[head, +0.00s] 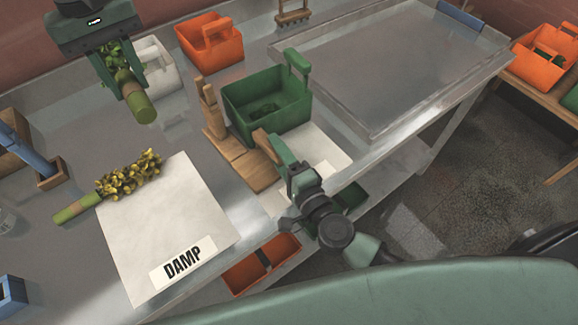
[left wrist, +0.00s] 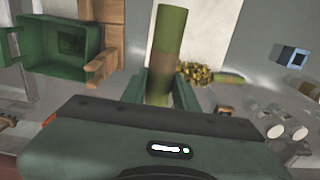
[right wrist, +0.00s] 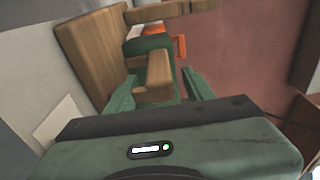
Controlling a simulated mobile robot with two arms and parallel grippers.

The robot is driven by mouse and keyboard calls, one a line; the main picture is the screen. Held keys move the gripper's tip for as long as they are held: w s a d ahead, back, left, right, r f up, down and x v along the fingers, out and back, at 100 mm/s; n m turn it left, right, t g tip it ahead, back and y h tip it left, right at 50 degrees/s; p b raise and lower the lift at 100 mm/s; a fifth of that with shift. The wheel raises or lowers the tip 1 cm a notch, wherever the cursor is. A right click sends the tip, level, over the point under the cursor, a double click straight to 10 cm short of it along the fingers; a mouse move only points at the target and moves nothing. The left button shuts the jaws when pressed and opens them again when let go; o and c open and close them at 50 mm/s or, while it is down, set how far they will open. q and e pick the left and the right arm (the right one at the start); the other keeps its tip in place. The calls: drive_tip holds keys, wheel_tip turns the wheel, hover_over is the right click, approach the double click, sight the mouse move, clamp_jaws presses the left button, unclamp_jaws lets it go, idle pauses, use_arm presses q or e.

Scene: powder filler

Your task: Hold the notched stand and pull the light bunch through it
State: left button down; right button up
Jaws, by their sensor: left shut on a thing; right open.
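The wooden notched stand (head: 245,168) has a flat base and two upright posts, beside the green crate. My right gripper (head: 276,150) is open at the near post; the right wrist view shows the post (right wrist: 157,72) between its fingers (right wrist: 155,88), contact unclear. My left gripper (head: 126,92) is shut on a leafy green bunch (head: 143,109), held up at the upper left, away from the stand. Its thick stem (left wrist: 170,35) points forward in the left wrist view. A yellow-leaved bunch (head: 128,174) lies partly on the white DAMP sheet (head: 170,235). I cannot tell which bunch is the light one.
An orange crate (head: 210,42) and a white crate (head: 160,70) are at the back. A clear-looking raised tray (head: 390,65) fills the right side. A blue-handled tool (head: 30,145) is at the left.

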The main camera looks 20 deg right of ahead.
drive_tip(key=shift+x, duration=2.05)
drive_tip(key=shift+s, duration=0.1)
clamp_jaws()
